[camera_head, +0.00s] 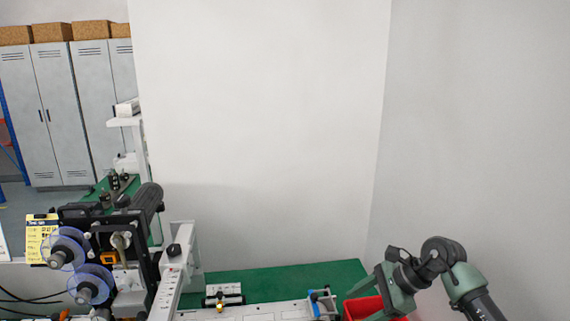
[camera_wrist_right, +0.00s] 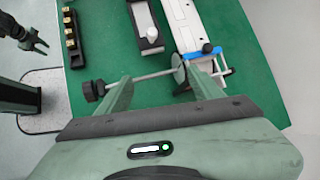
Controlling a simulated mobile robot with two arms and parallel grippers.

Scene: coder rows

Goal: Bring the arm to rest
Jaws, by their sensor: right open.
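My right arm (camera_head: 440,255) comes in from the right in the head view. Its grey-green gripper (camera_head: 366,295) points down and left at the right end of the green table, by a red bin. In the right wrist view the gripper (camera_wrist_right: 160,88) has its fingers wide apart, with nothing held between them. A rod with a dark knob (camera_wrist_right: 92,90) shows between and past the fingers. A small dark gripper (camera_wrist_right: 36,46), seemingly my left one, hangs over the floor at the upper left with fingers apart. My left arm is not in the head view.
The green table (camera_head: 285,280) carries a white rail (camera_wrist_right: 190,25), a dark block with a white part (camera_wrist_right: 148,25) and a strip with brass pieces (camera_wrist_right: 72,35). The red bin (camera_head: 362,307) is partly hidden by the gripper. A reel machine (camera_head: 110,250) stands left. Walls close in behind and right.

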